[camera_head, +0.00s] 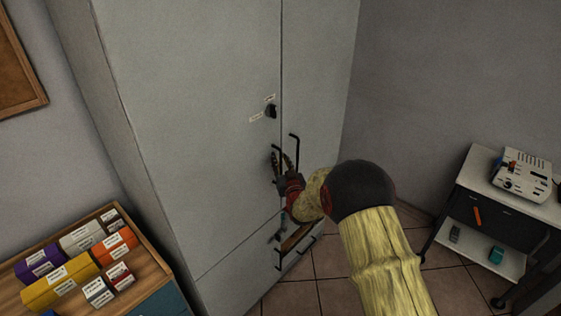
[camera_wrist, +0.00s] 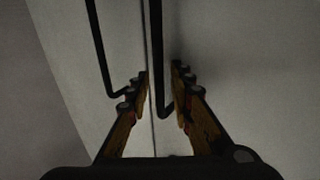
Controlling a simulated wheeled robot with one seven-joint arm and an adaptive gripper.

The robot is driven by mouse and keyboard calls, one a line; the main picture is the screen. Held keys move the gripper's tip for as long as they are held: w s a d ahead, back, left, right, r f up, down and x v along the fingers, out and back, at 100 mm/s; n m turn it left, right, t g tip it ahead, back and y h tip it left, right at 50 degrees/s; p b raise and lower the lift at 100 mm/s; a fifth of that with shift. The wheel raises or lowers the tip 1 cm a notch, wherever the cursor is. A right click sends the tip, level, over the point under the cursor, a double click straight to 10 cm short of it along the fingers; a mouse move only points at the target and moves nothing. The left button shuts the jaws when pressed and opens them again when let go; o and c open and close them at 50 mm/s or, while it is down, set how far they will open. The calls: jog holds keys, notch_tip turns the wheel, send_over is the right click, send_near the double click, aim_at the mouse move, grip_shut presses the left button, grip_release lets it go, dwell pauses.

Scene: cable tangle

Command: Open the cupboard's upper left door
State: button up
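The tall grey cupboard has its upper left door (camera_head: 200,120) shut, flush with the narrower right door (camera_head: 315,80). A dark bar handle (camera_head: 274,160) sits near the left door's right edge, partly hidden by my gripper. The right door has a similar bar handle (camera_head: 297,150). My gripper (camera_head: 282,162) is at the handles, fingers pointing at the doors. In the wrist view the fingers (camera_wrist: 160,75) are apart. One bar handle (camera_wrist: 157,60) stands between them, seemingly the one right of the door seam. The other bar handle (camera_wrist: 99,50) is left of the left finger. Contact cannot be told.
A dark lock knob (camera_head: 271,111) with small labels is above the handles. Lower cupboard handles (camera_head: 285,253) show beneath my arm. A low cabinet with coloured boxes (camera_head: 62,285) stands at left. A white-topped cart (camera_head: 475,175) with a device stands at right. Tiled floor lies between.

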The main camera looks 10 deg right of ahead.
jog(key=shift+c, duration=1.1)
grip_shut()
